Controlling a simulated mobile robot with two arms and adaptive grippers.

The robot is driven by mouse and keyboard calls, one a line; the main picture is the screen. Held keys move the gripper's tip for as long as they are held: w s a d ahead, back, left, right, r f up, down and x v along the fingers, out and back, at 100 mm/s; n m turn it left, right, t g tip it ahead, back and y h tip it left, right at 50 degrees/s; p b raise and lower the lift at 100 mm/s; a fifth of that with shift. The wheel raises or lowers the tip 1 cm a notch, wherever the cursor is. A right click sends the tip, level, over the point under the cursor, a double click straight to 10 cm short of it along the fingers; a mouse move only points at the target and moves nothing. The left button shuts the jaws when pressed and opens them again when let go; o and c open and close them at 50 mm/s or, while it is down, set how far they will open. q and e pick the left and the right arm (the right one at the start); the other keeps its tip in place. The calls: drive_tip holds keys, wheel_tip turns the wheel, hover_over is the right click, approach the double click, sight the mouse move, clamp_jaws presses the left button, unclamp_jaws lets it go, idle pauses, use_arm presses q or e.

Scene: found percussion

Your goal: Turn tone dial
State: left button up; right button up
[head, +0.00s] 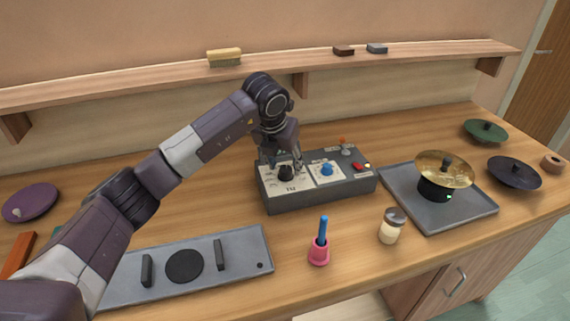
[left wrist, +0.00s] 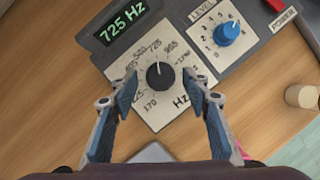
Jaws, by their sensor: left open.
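The tone dial is a black knob (left wrist: 160,75) on a white scale plate on the grey control box (head: 320,196). In the head view the knob (head: 286,174) sits on the box's left part. Its white mark points up toward 725 in the left wrist view, and the green display (left wrist: 124,22) reads 725 Hz. My left gripper (head: 281,166) is just above the dial. In the left wrist view its two blue-padded fingers (left wrist: 163,88) are open, one on each side of the knob and apart from it. My right gripper is not in view.
A blue level knob (left wrist: 227,33) is close to the right of the tone dial. A pink cup with a blue stick (head: 319,245), a jar (head: 391,226) and a grey tray with a brass cymbal (head: 445,166) are nearby. A shelf (head: 150,83) runs behind.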

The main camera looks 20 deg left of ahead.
use_arm(q)
drive_tip(key=shift+w+f, duration=0.2)
drive_tip(key=shift+f, duration=0.45)
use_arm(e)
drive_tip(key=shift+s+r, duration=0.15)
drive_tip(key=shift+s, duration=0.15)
use_arm(q)
drive_tip(key=c, duration=1.1)
drive_tip(key=shift+w+a+m+h+b, duration=0.15)
drive_tip(key=shift+m+h+b, duration=0.35)
drive_tip(key=shift+m+b, duration=0.7)
drive_tip(key=shift+m+h, duration=0.5)
drive_tip(key=shift+m, duration=1.2)
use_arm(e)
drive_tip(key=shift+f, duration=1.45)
use_arm(q)
drive_tip(key=shift+g, duration=0.3)
